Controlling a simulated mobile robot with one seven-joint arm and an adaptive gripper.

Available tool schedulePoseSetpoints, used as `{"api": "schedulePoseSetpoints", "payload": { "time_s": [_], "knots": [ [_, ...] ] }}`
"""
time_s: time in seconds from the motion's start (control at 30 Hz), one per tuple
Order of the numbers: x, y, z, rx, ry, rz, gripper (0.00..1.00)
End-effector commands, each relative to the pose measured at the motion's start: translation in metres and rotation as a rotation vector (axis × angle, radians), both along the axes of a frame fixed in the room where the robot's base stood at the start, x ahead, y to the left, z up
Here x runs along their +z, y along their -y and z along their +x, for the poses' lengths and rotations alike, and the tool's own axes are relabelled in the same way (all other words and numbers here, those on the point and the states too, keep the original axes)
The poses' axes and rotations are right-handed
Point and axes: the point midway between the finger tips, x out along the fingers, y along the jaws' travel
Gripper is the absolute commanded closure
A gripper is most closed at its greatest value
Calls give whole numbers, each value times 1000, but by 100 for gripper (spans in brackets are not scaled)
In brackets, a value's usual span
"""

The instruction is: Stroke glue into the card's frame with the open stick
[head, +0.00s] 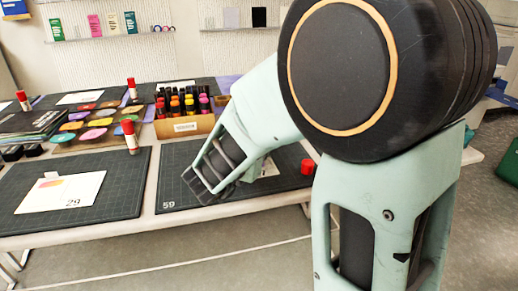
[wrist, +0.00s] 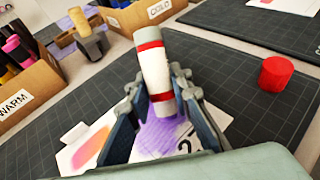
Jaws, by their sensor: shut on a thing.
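In the wrist view my gripper (wrist: 157,82) is shut on the glue stick (wrist: 153,60), a white tube with red bands. The stick is tilted, and its lower end is hidden by the fingers and the tube itself. Below it lies a white card (wrist: 72,165) with a pink-orange printed patch and a purple patch (wrist: 155,138) right under the gripper. Whether the stick touches the card cannot be told. A red cap (wrist: 276,74) stands apart on the dark mat (wrist: 235,75); it also shows in the head view (head: 308,167). My arm hides most of this card in the head view.
Cardboard boxes of pens, one marked WARM (wrist: 25,95), stand behind the mat. The head view shows another mat (head: 120,165) at left with a card (head: 60,192) marked 29, and another red-capped stick (head: 131,137) upright near it. The mat right of the cap is clear.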

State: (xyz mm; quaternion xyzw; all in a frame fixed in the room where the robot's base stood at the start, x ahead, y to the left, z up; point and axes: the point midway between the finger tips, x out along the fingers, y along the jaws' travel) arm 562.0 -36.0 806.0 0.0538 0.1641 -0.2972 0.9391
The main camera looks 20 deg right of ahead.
Motion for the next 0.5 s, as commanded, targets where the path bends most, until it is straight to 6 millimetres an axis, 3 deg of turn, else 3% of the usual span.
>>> {"api": "schedulePoseSetpoints", "payload": {
  "time_s": [0.23,0.5],
  "knots": [
    [-1,0,-13,0,-2,1,100],
    [-2,7,-13,-2,0,0,100]
  ]
}}
